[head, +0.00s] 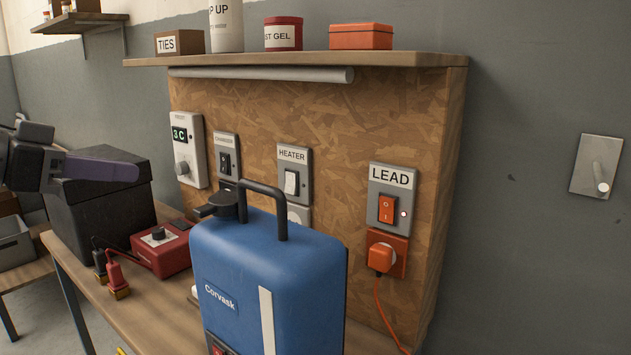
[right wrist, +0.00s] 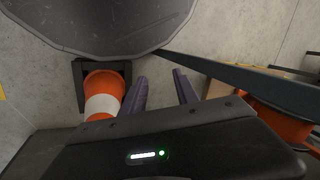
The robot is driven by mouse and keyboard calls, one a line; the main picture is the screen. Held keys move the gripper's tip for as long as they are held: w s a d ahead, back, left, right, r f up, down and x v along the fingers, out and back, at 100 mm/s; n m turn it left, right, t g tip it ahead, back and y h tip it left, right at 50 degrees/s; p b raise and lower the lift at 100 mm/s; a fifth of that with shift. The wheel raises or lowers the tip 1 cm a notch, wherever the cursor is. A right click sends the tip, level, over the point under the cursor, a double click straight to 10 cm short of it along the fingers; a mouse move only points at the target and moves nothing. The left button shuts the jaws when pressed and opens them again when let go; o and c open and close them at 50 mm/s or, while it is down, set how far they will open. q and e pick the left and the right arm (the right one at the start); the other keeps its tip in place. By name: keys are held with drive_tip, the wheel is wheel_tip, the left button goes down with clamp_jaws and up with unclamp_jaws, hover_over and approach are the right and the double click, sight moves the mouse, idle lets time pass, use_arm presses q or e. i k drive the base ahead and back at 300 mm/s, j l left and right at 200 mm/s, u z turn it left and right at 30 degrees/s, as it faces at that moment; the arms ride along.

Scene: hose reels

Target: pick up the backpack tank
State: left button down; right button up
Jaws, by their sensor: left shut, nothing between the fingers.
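The backpack tank (head: 250,265) is a blue box with a "Corvask" label, a pale vertical strip, a black cap and a black carrying handle (head: 262,192) on top. It stands upright on the wooden bench; its lower part is cut off by the frame. My left gripper (head: 136,172) is at the left of the head view, shut and empty, left of the tank and apart from it. My right gripper (right wrist: 159,76) shows in the right wrist view with its two purple fingers apart and nothing between them. The tank does not show there.
The chipboard panel (head: 340,150) behind carries switches, a plugged-in orange lead (head: 381,257) and a shelf (head: 300,59). An orange-white cone (right wrist: 102,95) stands near my right gripper.

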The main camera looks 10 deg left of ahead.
sight(267, 283)
drive_tip(key=k+j, duration=0.75)
drive_tip(key=k, duration=0.1)
